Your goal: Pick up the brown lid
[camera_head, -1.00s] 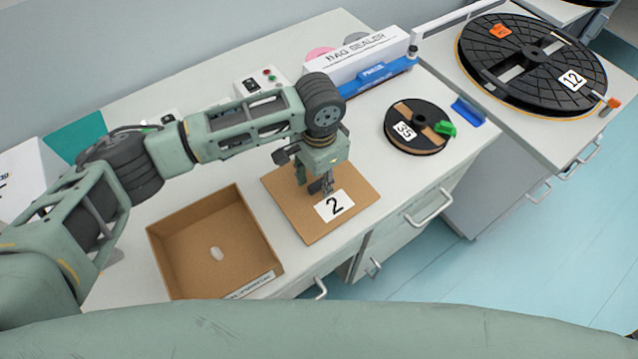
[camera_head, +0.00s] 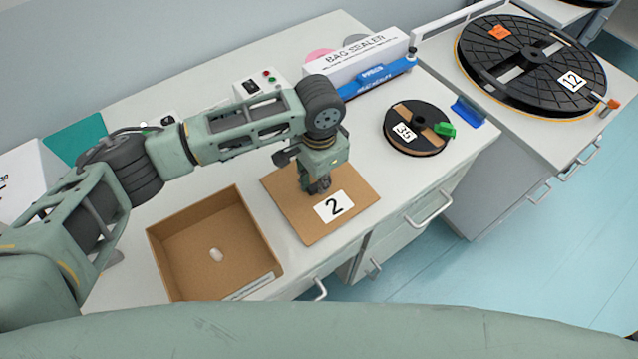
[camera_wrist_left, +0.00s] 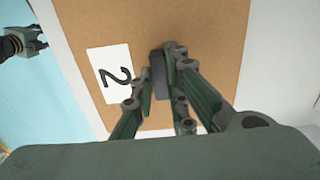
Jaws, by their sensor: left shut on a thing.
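The brown lid (camera_head: 300,227) lies flat on the light countertop, with a white label marked 2 on it. The lid also fills much of the left wrist view (camera_wrist_left: 205,30). My left gripper (camera_head: 319,187) is over the middle of the lid, pointing down. In the left wrist view the fingers (camera_wrist_left: 160,85) are closed around a dark grey block-shaped handle (camera_wrist_left: 158,75) on the lid. In the head view the gripper hides this handle. My right gripper (camera_wrist_left: 30,42) shows at the upper left of the left wrist view, away from the lid, its fingers apart.
An open brown box (camera_head: 195,250) with a small white item in it stands left of the lid. A black reel marked 35 (camera_head: 417,115) lies to the right. A bag sealer box (camera_head: 352,62) is behind. A large reel (camera_head: 530,60) lies on the farther counter.

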